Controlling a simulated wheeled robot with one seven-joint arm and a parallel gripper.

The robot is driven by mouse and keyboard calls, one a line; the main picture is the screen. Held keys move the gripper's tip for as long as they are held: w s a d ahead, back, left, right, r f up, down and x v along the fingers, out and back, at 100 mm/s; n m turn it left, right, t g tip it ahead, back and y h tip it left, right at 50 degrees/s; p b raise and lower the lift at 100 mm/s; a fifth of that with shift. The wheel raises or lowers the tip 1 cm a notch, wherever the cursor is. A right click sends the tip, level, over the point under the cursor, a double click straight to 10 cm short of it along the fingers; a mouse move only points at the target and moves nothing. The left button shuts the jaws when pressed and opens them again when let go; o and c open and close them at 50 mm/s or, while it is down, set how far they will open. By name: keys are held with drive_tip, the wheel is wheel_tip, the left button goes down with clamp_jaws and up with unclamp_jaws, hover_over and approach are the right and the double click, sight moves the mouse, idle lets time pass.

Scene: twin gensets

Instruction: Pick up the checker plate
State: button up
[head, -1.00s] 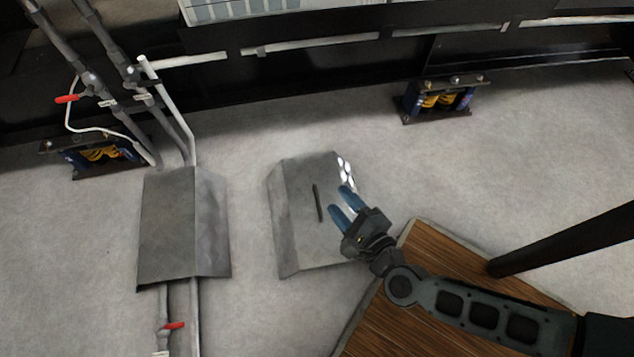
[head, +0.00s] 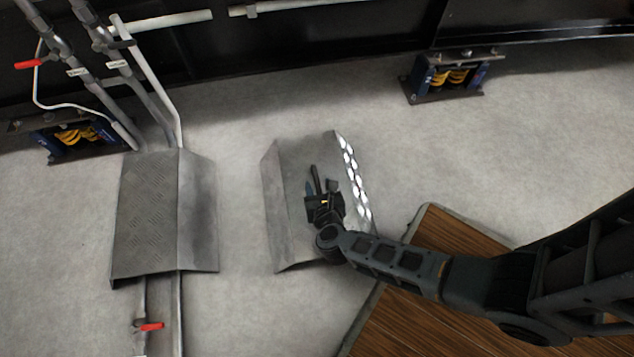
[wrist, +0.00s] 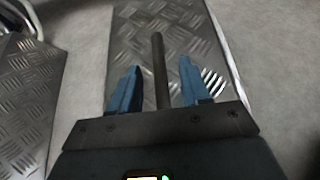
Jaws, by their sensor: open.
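The checker plate (head: 290,235) is a grey metal cover with sloping sides, lying on the floor in the middle of the head view. A dark bar handle (head: 313,178) runs along its top. In the wrist view the plate (wrist: 196,28) shows its raised tread pattern, and the handle (wrist: 160,70) stands between the two blue fingers. My gripper (head: 321,187) is open over the plate, with one finger on each side of the handle and neither visibly touching it. It also shows in the wrist view (wrist: 155,85). The handle's near end is hidden by the gripper body.
A second tread-patterned cover (head: 150,220) sits over pipes to the left, with a red valve lever (head: 151,326) below it. A spring mount (head: 447,75) stands at the back right. A wooden surface (head: 430,310) is at lower right. Bare floor separates the covers.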

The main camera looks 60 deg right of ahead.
sight(317, 184)
drive_tip(key=shift+b+x, duration=0.5)
drive_tip(key=shift+x, duration=1.05)
clamp_jaws()
drive_tip(key=shift+r, duration=0.1)
